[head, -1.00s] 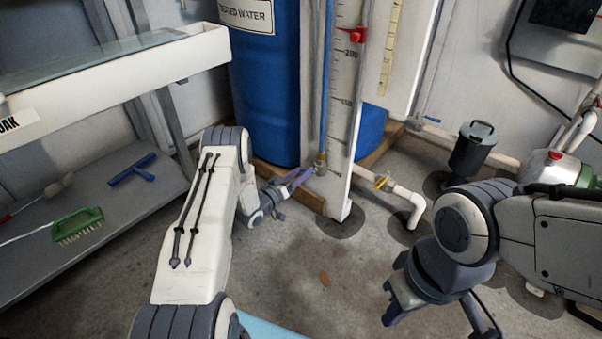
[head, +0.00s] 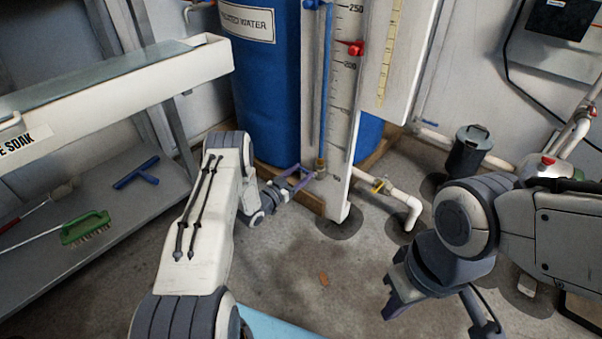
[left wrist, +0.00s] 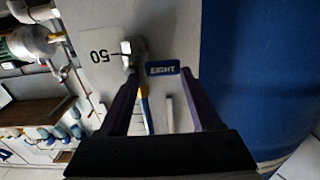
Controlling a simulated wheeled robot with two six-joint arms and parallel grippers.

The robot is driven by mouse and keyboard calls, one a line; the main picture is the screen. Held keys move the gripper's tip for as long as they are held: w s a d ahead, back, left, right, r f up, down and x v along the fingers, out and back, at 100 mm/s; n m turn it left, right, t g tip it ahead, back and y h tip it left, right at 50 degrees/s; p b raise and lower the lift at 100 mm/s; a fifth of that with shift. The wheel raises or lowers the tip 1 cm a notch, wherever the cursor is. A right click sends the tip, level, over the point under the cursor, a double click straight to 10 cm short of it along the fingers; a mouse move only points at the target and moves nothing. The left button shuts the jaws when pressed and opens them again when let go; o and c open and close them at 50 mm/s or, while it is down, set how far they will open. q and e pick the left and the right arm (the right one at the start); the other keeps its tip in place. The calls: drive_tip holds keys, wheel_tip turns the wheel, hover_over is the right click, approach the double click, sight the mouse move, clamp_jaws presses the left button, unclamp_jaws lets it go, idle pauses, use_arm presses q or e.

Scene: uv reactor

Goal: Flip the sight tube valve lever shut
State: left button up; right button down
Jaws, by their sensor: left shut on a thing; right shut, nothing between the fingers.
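The sight tube (head: 325,85) runs blue up the white scale board (head: 343,120) in front of the blue drum. Its brass valve (head: 320,166) is at the tube's lower end. My left gripper (head: 304,178) is at this valve, its purple fingers on either side of a small part there. In the left wrist view a blue tag reading SIGHT (left wrist: 163,69) shows between the fingertips, beside a metal fitting (left wrist: 130,52). The lever's exact angle cannot be told. My right gripper (head: 393,297) is shut and empty over the floor at the right.
The blue drum (head: 262,90) stands behind the board on a wooden base. A dark lidded canister (head: 468,150) stands farther right. A shelf with a green brush (head: 85,228) is at left.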

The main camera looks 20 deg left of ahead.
idle(0.3)
use_arm(q)
drive_tip(key=o, duration=1.4)
drive_tip(key=shift+c, duration=0.2)
drive_tip(key=p+v, duration=0.5)
drive_tip(key=v, duration=0.5)
drive_tip(key=shift+s, duration=0.25)
drive_tip(key=shift+r, duration=0.1)
